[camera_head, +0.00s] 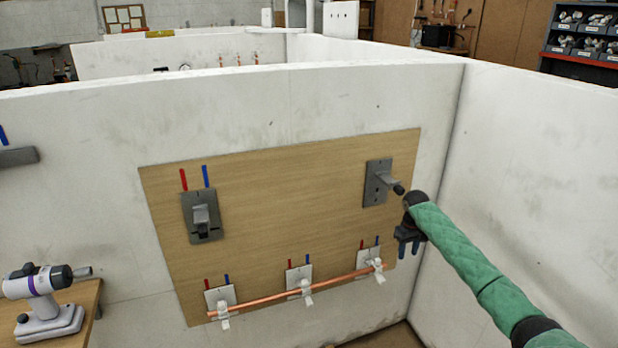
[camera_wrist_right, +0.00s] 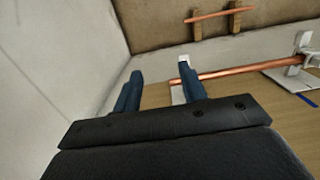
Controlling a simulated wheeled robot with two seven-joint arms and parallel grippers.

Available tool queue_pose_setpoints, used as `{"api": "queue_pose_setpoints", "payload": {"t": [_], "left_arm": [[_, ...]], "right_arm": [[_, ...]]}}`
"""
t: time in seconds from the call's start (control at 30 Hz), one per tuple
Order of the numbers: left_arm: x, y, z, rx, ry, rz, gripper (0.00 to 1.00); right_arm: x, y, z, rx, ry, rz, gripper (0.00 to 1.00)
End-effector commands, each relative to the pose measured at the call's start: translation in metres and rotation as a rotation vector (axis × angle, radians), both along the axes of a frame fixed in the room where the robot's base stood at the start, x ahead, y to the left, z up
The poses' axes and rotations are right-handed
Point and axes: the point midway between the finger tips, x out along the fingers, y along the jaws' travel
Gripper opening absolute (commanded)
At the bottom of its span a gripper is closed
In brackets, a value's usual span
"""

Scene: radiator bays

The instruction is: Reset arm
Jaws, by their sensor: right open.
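My right arm, in a green sleeve, reaches in from the lower right of the head view. Its right gripper (camera_head: 408,246) points down beside the right edge of the wooden board, with its blue fingers apart and nothing between them. In the right wrist view the two blue fingers (camera_wrist_right: 160,88) are also spread and empty. My left gripper is not in view. A copper pipe (camera_head: 328,287) lies across several white clips along the board's lower edge. It also shows right of the fingers in the right wrist view (camera_wrist_right: 245,68).
The wooden board (camera_head: 290,210) on the white wall carries a left grey bracket (camera_head: 203,222) and a right grey bracket (camera_head: 378,180), close to my right wrist. A side wall (camera_head: 540,150) stands at right. A white-and-purple tool (camera_head: 42,312) sits on a wooden table (camera_head: 90,295).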

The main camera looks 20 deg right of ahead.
Motion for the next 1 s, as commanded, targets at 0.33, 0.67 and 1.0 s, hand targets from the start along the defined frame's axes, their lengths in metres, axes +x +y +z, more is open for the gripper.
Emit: {"api": "queue_pose_setpoints", "payload": {"t": [0.33, 0.67, 1.0], "left_arm": [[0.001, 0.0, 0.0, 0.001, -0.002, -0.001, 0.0], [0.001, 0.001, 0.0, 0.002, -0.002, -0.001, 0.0], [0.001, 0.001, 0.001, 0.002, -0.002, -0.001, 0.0]], "right_arm": [[-0.033, 0.067, -0.053, -0.006, 0.009, 0.081, 0.42], [-0.125, 0.195, -0.13, 0.004, -0.004, 0.21, 0.42], [-0.239, 0.303, -0.163, 0.043, -0.048, 0.275, 0.42]]}}
